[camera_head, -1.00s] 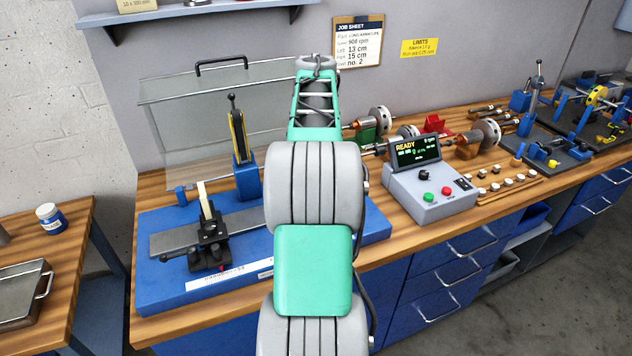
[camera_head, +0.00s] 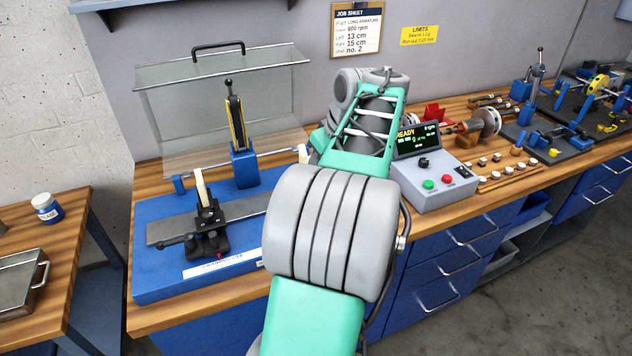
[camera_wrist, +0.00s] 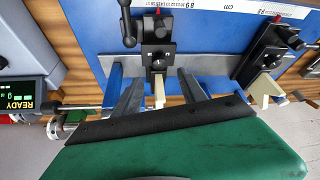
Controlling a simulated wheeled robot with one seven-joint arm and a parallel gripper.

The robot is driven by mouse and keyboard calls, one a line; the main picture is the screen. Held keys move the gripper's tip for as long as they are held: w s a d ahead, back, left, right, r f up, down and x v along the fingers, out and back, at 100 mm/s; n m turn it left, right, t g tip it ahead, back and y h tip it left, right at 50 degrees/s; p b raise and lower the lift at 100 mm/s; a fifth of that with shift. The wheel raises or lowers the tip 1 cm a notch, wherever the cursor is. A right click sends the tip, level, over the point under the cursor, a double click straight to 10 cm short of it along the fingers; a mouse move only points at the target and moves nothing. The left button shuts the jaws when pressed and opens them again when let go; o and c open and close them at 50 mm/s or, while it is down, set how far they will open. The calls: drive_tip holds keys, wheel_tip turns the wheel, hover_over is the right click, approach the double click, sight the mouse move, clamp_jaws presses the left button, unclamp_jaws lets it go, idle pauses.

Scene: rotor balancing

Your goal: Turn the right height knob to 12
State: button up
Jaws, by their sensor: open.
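The right support, a black carriage (camera_wrist: 153,45) with a cream upright (camera_wrist: 158,92), stands on the blue base (camera_wrist: 215,30) in the wrist view, which shows the bench upside down. A small round knob shows on its face; I cannot read its setting. My gripper (camera_wrist: 151,80) is open, its two grey fingers apart on either side of the cream upright, with nothing held. Whether they touch it I cannot tell. The left support (camera_head: 207,225) is plain in the head view, where my arm hides my gripper and most of the right support.
The control box (camera_head: 432,188) with its READY screen stands to the right. A clear guard (camera_head: 270,85) rises behind the base. A black lever (camera_wrist: 127,18) sticks out beside the right carriage. The job sheet (camera_head: 356,32) hangs on the wall and lists left 13 cm.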

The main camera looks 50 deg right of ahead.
drive_tip(key=x, duration=0.7)
drive_tip(key=shift+d+f, duration=0.1)
drive_tip(key=shift+f, duration=0.25)
drive_tip(key=shift+c, duration=0.2)
clamp_jaws()
